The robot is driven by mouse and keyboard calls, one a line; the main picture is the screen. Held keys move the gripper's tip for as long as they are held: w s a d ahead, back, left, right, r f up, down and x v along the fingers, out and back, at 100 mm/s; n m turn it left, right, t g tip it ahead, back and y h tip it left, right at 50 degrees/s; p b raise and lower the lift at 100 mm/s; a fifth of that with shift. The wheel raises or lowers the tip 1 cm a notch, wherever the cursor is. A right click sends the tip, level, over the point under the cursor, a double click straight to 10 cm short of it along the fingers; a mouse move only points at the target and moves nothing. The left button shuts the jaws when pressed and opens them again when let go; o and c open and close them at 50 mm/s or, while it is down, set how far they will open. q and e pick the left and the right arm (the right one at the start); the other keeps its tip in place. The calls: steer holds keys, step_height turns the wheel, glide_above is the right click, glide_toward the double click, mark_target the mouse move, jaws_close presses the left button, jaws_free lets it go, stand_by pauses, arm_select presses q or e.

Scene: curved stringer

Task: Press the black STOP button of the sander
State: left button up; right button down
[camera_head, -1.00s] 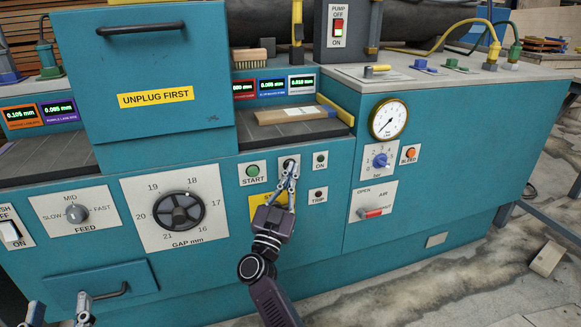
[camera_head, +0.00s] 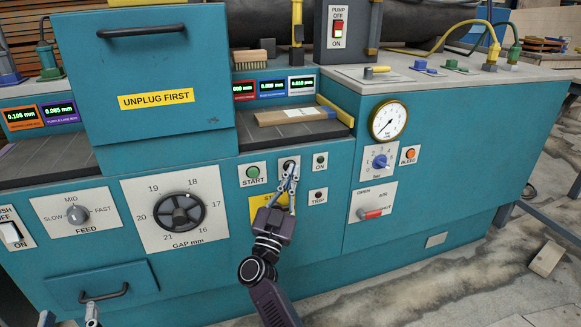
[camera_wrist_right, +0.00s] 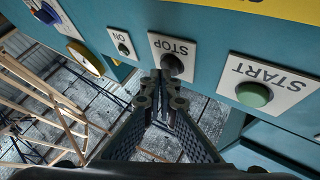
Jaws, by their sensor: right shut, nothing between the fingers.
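The STOP button (camera_wrist_right: 173,64) shows as a dark round knob on a white plate in the right wrist view, with its label upside down. In the head view the gripper fingers partly cover its plate (camera_head: 281,164). My right gripper (camera_head: 290,172) is shut and empty, with its fingertips at the front of the button. In the wrist view the fingertips (camera_wrist_right: 165,88) overlap the button's lower edge; I cannot tell whether they touch it. My left gripper (camera_head: 70,316) is at the bottom left edge, its two fingers apart, away from the panel controls.
The green START button (camera_head: 253,172) is just left of STOP. The ON lamp (camera_head: 320,161) and TRIP lamp (camera_head: 318,195) are just right. A yellow label (camera_head: 262,207) is below, partly covered by my arm. The gap handwheel (camera_head: 179,211) is further left.

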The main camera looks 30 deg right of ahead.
arm_select(q)
steer(key=shift+s+a+f+g+y+p, duration=0.15)
steer(key=shift+f+g, duration=0.3)
steer(key=shift+f, duration=0.5)
steer(key=shift+w+a+f+g+y+p, duration=0.15)
steer(key=shift+f+g, duration=0.25)
steer(key=shift+f, duration=0.6)
steer(key=shift+s+a+f+g+y+p, duration=0.2)
steer(key=shift+f+g, duration=0.25)
steer(key=shift+f, duration=0.5)
arm_select(e)
steer(key=shift+s+a, duration=0.1)
steer(key=shift+s, duration=0.45)
arm_select(q)
steer(key=s+a+f+g+y+p, duration=0.3)
steer(key=s+a+f+g, duration=0.2)
steer(key=s+f+g, duration=0.5)
steer(key=shift+s+f+n+p, duration=0.35)
steer(key=shift+s+f, duration=1)
steer(key=shift+f, duration=1.3)
arm_select(e)
steer(key=shift+s+a, duration=0.2)
steer(key=shift+s, duration=0.6)
steer(key=shift+s+a, duration=0.2)
steer(key=shift+s, duration=0.65)
steer(key=shift+s+a, duration=0.2)
steer(key=shift+s, duration=0.6)
arm_select(q)
steer(key=shift+a, duration=0.1)
